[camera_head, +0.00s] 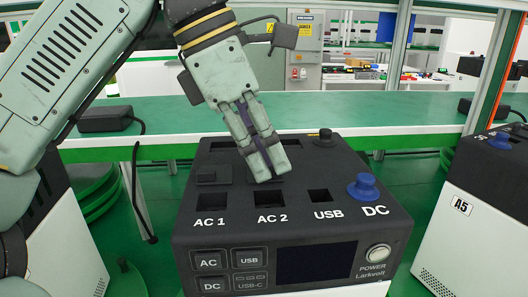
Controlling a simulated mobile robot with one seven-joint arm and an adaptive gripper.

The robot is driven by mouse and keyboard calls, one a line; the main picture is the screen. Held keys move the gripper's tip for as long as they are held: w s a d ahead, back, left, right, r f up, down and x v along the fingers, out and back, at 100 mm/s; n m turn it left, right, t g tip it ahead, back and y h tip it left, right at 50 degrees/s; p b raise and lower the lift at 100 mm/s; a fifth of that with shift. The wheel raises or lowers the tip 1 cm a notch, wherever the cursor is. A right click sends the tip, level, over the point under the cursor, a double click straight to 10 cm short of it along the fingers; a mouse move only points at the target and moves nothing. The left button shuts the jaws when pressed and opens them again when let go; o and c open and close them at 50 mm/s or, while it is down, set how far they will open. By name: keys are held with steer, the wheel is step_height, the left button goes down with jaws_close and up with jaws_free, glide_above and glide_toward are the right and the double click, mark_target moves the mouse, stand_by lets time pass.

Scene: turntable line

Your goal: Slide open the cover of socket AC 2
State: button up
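The black power station (190,236) has a top panel with labelled sockets. Socket AC 2 (271,200) shows as a dark square recess above its label. Whether its cover lies over any of it is hard to tell, because my fingers hide the area just behind. My gripper (273,174) points down over the panel directly behind socket AC 2. Its two fingers are close together, with a thin dark purple strip between them. I see no object held, and contact with the panel is unclear.
Socket AC 1 (211,200) is to the left, the USB socket (320,196) and blue DC cap (363,187) to the right. A green-topped bench (350,108) lies behind. Another station (495,185) stands at right.

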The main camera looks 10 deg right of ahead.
mark_target(243, 181)
steer(key=o, duration=0.3)
steer(key=v, duration=0.7)
steer(key=shift+r, duration=0.2)
stand_by(0.4)
